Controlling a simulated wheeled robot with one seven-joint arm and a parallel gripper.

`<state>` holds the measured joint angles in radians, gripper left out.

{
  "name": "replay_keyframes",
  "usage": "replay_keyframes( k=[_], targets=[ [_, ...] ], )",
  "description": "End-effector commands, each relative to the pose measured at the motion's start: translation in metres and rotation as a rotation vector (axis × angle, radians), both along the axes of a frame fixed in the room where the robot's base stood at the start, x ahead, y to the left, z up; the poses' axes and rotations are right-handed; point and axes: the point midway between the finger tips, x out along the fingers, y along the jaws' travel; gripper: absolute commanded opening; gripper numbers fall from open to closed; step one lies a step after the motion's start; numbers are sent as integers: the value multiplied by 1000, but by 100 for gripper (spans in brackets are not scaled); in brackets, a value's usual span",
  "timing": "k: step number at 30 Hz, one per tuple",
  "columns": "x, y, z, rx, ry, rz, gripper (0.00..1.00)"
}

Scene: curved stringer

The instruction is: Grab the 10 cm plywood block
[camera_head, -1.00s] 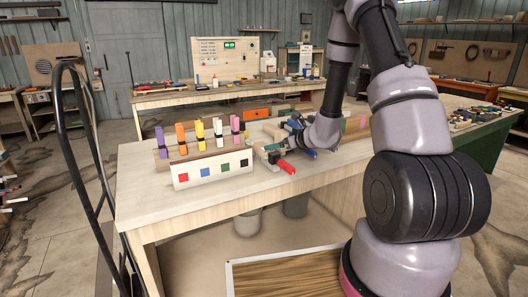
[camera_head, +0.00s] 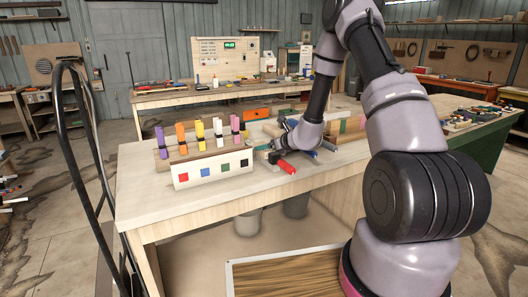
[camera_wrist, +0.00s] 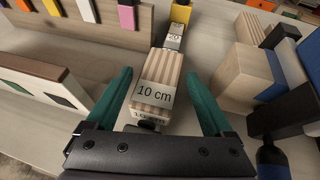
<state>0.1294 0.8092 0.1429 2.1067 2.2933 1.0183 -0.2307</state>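The 10 cm plywood block (camera_wrist: 150,98) shows in the wrist view as a striped light-wood block with a white "10 cm" label on its top and another on its near end. My gripper (camera_wrist: 158,76) has two green fingers, one on each side of the block, with visible gaps between. It is open. In the head view my gripper (camera_head: 266,153) is low at the workbench, right of the white box with coloured squares. The 10 cm block cannot be made out there.
Another labelled block (camera_wrist: 174,36) lies beyond the 10 cm block. A wooden block (camera_wrist: 242,76) and dark and blue tools lie to the right. The coloured-square box (camera_head: 213,168) stands close left on the workbench (camera_head: 150,205). A red-handled tool (camera_head: 287,167) lies near the front edge.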

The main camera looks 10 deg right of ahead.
Motion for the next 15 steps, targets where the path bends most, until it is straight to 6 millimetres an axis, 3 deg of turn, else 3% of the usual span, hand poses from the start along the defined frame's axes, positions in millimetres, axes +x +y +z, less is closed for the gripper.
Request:
replay_keyframes(
  k=[1,6,15],
  targets=[
    [0,0,0,0,0,0,62],
    [0,0,0,0,1,0,2],
    [0,0,2,-1,0,0,2]
  ],
)
